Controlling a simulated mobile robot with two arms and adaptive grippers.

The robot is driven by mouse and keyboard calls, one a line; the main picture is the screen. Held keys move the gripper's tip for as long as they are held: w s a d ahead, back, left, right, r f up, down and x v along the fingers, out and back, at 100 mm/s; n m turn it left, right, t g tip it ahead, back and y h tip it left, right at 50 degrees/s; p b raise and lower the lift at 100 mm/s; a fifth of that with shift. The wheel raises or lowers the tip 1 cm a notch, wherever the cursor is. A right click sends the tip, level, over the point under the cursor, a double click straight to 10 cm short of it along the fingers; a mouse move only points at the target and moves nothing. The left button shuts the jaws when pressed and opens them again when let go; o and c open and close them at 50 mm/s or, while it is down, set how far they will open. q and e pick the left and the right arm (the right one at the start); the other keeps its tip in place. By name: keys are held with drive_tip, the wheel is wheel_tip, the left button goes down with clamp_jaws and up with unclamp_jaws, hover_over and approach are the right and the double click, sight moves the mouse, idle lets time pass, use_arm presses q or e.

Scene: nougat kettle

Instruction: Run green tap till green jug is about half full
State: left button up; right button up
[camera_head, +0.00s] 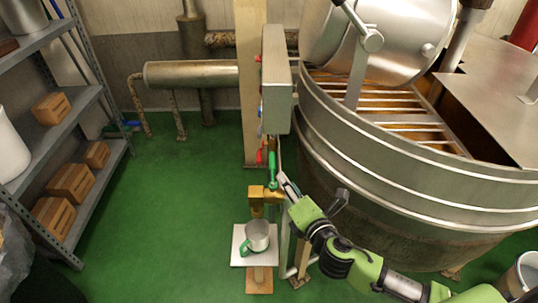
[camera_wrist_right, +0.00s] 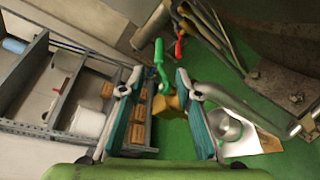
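The green tap lever (camera_head: 272,168) stands upright above the brass tap (camera_head: 257,193). The metal jug with a green handle (camera_head: 257,236) stands upright below the tap on a white square plate (camera_head: 238,247). No stream shows, and I cannot tell any level in the jug. My right gripper (camera_head: 285,184) is beside the lever, on its right in the head view. In the right wrist view the gripper (camera_wrist_right: 158,80) is open, with the green lever (camera_wrist_right: 160,62) seen between its fingers; no contact is clear. The jug (camera_wrist_right: 222,125) shows there beyond the right finger. My left gripper is not in view.
A large metal kettle (camera_head: 390,190) fills the right side. A grey box (camera_head: 277,80) is on a post behind the tap. A red-handled valve (camera_wrist_right: 179,47) is near the green lever. Shelves with cartons (camera_head: 70,182) stand at left. The green floor between is clear.

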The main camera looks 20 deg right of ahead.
sight(272, 162)
drive_tip(key=x, duration=1.3)
drive_tip(key=shift+w+f, duration=0.1)
drive_tip(key=shift+f, duration=0.05)
clamp_jaws()
